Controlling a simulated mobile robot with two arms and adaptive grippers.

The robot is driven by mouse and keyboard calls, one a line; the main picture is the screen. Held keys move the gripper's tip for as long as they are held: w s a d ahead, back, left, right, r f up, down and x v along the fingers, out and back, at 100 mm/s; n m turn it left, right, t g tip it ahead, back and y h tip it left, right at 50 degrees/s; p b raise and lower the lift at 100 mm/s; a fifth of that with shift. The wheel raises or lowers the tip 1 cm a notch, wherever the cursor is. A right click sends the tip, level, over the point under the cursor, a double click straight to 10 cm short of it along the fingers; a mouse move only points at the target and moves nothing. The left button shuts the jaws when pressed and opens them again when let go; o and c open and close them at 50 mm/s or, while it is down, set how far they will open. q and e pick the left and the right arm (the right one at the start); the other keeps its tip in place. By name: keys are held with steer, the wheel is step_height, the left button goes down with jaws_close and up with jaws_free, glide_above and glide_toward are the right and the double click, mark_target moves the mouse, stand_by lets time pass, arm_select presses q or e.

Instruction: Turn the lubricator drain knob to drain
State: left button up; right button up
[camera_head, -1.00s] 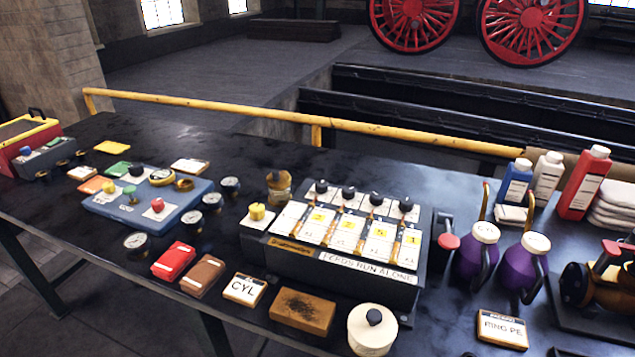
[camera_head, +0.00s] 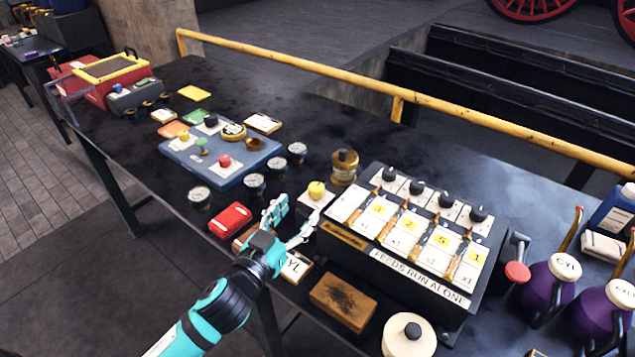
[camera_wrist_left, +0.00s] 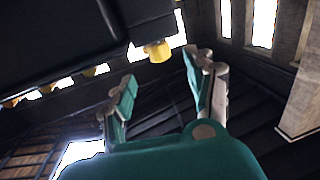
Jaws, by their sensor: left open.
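The lubricator (camera_head: 405,250) is a dark box on the bench with white feed panels, black knobs on top and a label reading "FEEDS RUN ALONE". A yellow knob (camera_head: 317,189) stands on a small white-topped block at its left end; no readable marking shows there. My left gripper (camera_head: 290,221) is open, just in front of and slightly left of this knob, with nothing in it. In the left wrist view a yellow knob (camera_wrist_left: 158,52) shows beyond and between the open fingertips, apart from them. My right gripper is out of view.
A red packet (camera_head: 230,219) lies left of my gripper, and a brown block (camera_head: 342,302) and a white round pot (camera_head: 409,335) lie in front of the lubricator. A brass-topped jar (camera_head: 345,166) stands behind the knob. Gauges and a blue tray (camera_head: 180,150) lie to the left.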

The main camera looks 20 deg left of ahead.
mark_target(313, 194)
arm_select(q)
steer(key=w, duration=0.3)
steer(key=w+d+p, duration=0.1)
steer(key=w, duration=0.4)
steer(key=shift+w+d, duration=0.35)
steer(key=c, duration=1.1)
jaws_close()
steer(key=shift+w, duration=0.1)
